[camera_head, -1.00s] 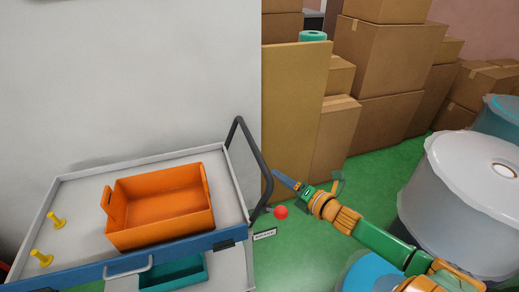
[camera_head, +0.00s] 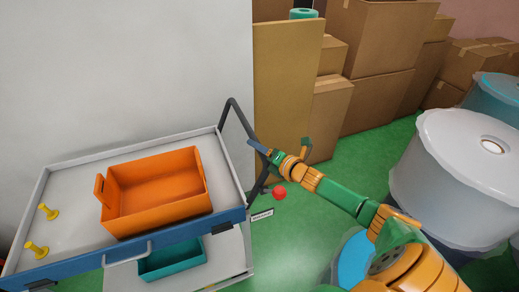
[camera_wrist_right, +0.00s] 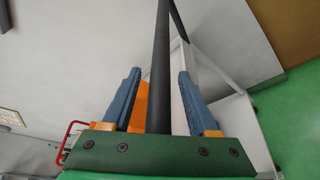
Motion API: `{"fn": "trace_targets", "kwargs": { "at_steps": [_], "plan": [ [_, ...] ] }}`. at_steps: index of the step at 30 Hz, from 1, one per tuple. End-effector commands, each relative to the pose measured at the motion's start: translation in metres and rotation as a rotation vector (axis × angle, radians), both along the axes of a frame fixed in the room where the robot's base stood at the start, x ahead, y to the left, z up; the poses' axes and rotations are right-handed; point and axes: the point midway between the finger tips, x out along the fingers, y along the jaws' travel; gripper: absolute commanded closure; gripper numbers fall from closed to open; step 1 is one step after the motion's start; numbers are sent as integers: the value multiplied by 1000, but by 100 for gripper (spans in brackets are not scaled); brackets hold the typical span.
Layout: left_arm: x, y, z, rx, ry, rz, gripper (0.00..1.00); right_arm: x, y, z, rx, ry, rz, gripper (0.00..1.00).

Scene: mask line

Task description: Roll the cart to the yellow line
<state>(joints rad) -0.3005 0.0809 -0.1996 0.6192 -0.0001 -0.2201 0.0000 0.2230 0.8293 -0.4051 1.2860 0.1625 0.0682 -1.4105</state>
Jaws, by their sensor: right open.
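The cart (camera_head: 78,222) stands at the lower left, with a grey top tray, a blue front edge and a lower shelf. Its dark bar handle (camera_head: 233,108) rises at its right end. My right gripper (camera_head: 256,147) is at the handle's slanting bar. In the right wrist view, the open gripper (camera_wrist_right: 158,80) has the dark handle bar (camera_wrist_right: 162,50) between its two blue fingers, with gaps on both sides. My left gripper is not in view. No yellow line shows on the floor.
An orange bin (camera_head: 160,210) and yellow pegs (camera_head: 37,249) sit on the top tray; a teal bin (camera_head: 172,261) is below. A red ball (camera_head: 279,193) shows beside the handle. Cardboard boxes (camera_head: 378,45) and a large white roll (camera_head: 450,180) flank green floor (camera_head: 345,165).

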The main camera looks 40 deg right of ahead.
Motion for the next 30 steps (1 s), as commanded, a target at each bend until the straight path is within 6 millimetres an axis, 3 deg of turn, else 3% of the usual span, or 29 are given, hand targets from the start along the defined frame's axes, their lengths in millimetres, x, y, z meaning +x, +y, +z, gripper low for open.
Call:
{"fn": "trace_targets", "kwargs": {
  "at_steps": [3, 9, 10, 30],
  "plan": [
    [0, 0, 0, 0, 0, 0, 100, 0, 0, 0, 0, 0, 0, 40],
    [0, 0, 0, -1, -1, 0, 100, 0, 0, 0, 0, 1, -1, 94],
    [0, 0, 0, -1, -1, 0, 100, 0, 0, 0, 0, 1, -1, 100],
    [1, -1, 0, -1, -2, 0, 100, 0, 0, 0, 0, 1, -1, 100]
  ]
}}
